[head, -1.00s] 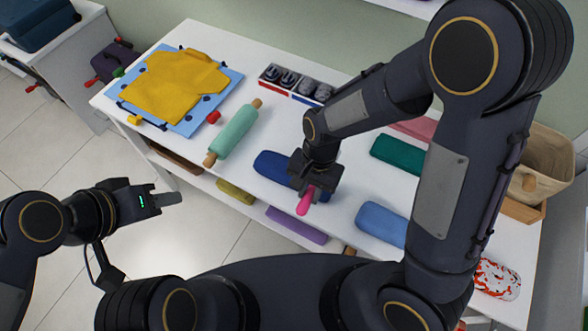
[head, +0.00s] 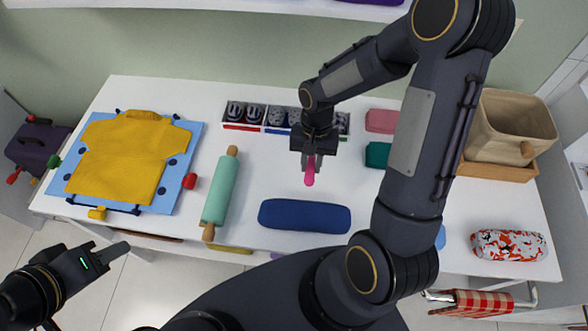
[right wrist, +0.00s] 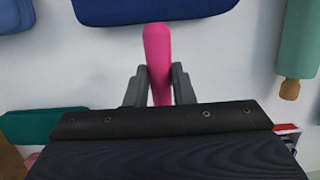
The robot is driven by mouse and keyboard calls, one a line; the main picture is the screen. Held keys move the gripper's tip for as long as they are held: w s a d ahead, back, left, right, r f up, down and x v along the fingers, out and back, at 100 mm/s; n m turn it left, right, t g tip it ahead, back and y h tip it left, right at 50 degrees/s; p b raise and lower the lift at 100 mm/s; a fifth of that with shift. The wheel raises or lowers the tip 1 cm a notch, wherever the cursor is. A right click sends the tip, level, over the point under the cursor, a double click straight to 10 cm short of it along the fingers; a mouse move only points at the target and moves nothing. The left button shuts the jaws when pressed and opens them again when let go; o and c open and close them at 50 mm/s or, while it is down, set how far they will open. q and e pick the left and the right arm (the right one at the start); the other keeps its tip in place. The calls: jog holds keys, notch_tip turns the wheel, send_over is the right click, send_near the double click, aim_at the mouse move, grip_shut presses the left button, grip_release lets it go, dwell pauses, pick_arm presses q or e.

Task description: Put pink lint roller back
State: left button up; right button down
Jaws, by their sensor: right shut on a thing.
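The pink lint roller (head: 310,175) is between the fingers of my right gripper (head: 312,160), which is shut on it above the white table. In the right wrist view the pink lint roller (right wrist: 157,60) sticks out past the fingertips of my right gripper (right wrist: 160,85). Only its smooth pink end shows; the rest is hidden by the gripper. My left gripper (head: 115,250) is at the lower left, off the table's front edge and away from the roller. Its jaw opening is not clear.
A dark blue roll (head: 304,216) lies just in front of the right gripper. Behind it is a divided box (head: 262,125) of small rolled items. A green roller (head: 220,190) and a yellow shirt (head: 120,155) lie left. A beige basket (head: 510,130) stands right. Table is bare between green and blue rolls.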

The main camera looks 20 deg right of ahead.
jog(key=shift+s+d+f+b, duration=0.1)
jog(key=shift+d+f+b, duration=0.05)
jog(key=shift+f+b, duration=0.45)
jog(key=b+x, duration=0.1)
jog(key=x, duration=0.1)
jog(key=w+b+x, duration=0.1)
jog(key=b+x, duration=0.1)
jog(key=x, duration=0.1)
jog(key=d+b+x, duration=0.1)
jog(key=b+x, duration=0.1)
jog(key=x, duration=0.1)
jog(key=shift+w+f, duration=0.2)
jog(key=shift+w, duration=0.1)
jog(key=shift+f+b, duration=0.3)
jog(key=shift+b, duration=0.2)
jog(key=c, duration=1.2)
grip_release()
jog(key=shift+o, duration=0.6)
jog(key=shift+r, duration=0.1)
jog(key=p+v, duration=0.2)
jog(key=v, duration=0.1)
jog(key=s+p+v, duration=0.1)
jog(key=p+v, duration=0.1)
jog(key=a+p+v, duration=0.1)
jog(key=p+v, duration=0.1)
jog(key=v, duration=0.1)
jog(key=shift+s+r+p, duration=0.25)
jog(key=shift+r+p, duration=0.1)
jog(key=shift+r, duration=0.25)
jog(key=shift+f, duration=0.1)
